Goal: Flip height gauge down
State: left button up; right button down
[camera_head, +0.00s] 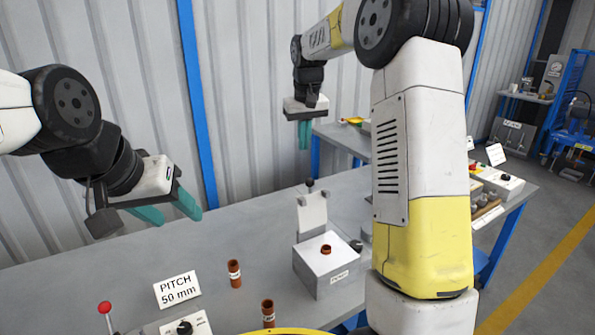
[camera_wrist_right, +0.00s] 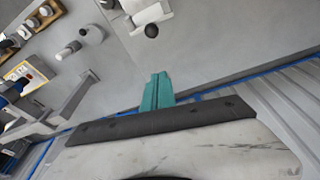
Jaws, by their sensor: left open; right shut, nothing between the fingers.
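A pale plate with a black ball knob on top, which looks like the height gauge (camera_head: 312,213), stands upright at the back of a grey box (camera_head: 327,272). A brown ring-like part (camera_head: 326,249) sits on the box's top. In the right wrist view the gauge (camera_wrist_right: 150,13) shows at the top, its black knob (camera_wrist_right: 151,30) toward the fingers but apart from them. My right gripper (camera_head: 304,135) is shut and empty, pointing down, above and behind the box. It also shows in the right wrist view (camera_wrist_right: 157,76). My left gripper (camera_head: 169,211) is open and empty over the table's left part.
Two brown cylinders (camera_head: 234,273) (camera_head: 268,313) stand left of the box. A "PITCH 50 mm" sign (camera_head: 177,289) and a red-ball lever (camera_head: 105,308) are at the front left. My right arm hides part of the table. The back left tabletop (camera_head: 120,258) is clear.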

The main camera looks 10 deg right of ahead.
notch_tip(320, 180, down, 9)
jog(key=s, duration=0.2)
jog(key=shift+d, duration=0.3)
dwell(0.3)
jog(key=shift+f, duration=0.1)
